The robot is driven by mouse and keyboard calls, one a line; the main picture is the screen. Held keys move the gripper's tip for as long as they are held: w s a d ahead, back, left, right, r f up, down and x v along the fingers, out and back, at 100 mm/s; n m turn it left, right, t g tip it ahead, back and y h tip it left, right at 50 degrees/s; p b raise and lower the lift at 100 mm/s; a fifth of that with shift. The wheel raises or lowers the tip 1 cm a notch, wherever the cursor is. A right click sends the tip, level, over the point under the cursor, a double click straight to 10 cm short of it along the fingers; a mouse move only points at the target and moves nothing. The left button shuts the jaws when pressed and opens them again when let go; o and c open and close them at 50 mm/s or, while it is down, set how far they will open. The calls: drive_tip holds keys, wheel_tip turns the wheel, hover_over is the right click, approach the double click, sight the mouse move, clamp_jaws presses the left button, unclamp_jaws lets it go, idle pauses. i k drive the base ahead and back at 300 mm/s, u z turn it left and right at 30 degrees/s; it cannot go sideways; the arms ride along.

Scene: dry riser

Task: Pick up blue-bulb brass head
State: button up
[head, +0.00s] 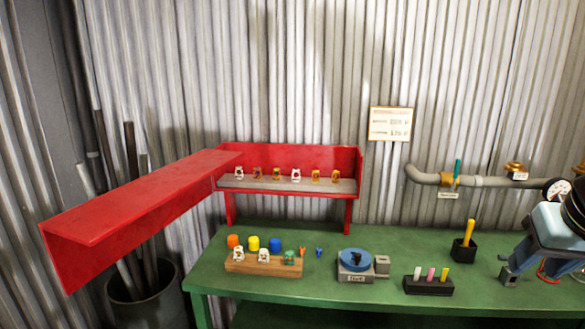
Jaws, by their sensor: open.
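Several small heads stand in a row on the grey ledge of the red shelf (310,158). Some look brass, such as one brass head (257,174) and another brass head (316,176); others are whitish, such as a white head (296,175). Their bulb colours are too small to tell, so I cannot single out the blue-bulb brass head. What appears to be my gripper (535,272) is at the right edge, low over the green bench, open and empty. It is far to the right of the shelf and touches no head.
A wooden block (262,267) holds two whitish heads and a greenish one, with orange, yellow and blue caps behind. A blue round fixture (357,260), black marker holder (428,287) and black cup (463,250) stand on the green bench (310,305). A pipe (485,181) runs along the wall.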

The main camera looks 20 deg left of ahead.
sight(258, 177)
drive_tip(key=u, duration=0.15)
drive_tip(key=i, duration=0.95)
drive_tip(key=u, duration=0.9)
drive_tip(key=i, duration=0.5)
drive_tip(key=u, duration=0.3)
drive_tip(key=k, duration=0.9)
drive_tip(key=u, duration=0.2)
drive_tip(key=i, duration=0.9)
drive_tip(key=z, duration=0.05)
